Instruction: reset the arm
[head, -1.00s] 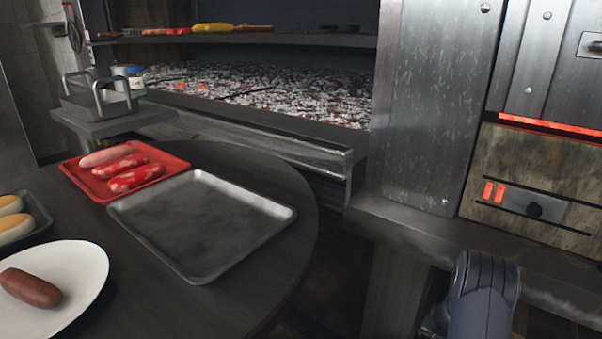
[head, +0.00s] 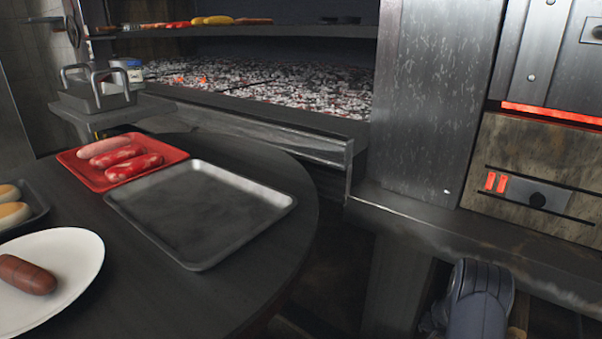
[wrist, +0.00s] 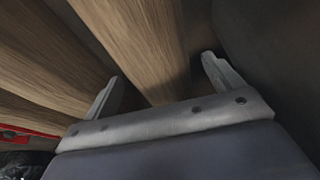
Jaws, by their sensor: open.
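My gripper (wrist: 160,88) shows in the wrist view with its two fingers spread apart and nothing between them. Brown wooden boards or logs lie beyond the fingers, and a dark surface is at the right. In the head view part of my arm (head: 478,300) shows at the bottom right, in front of the grill's lower ledge; my gripper itself is not seen there.
A round dark table (head: 150,290) holds a red tray (head: 72,158) with several sausages, an empty metal tray (head: 200,215), and a white plate (head: 80,280) with one brown sausage (head: 28,275). Glowing coals (head: 290,90) lie behind. A steel cabinet (head: 435,110) stands right.

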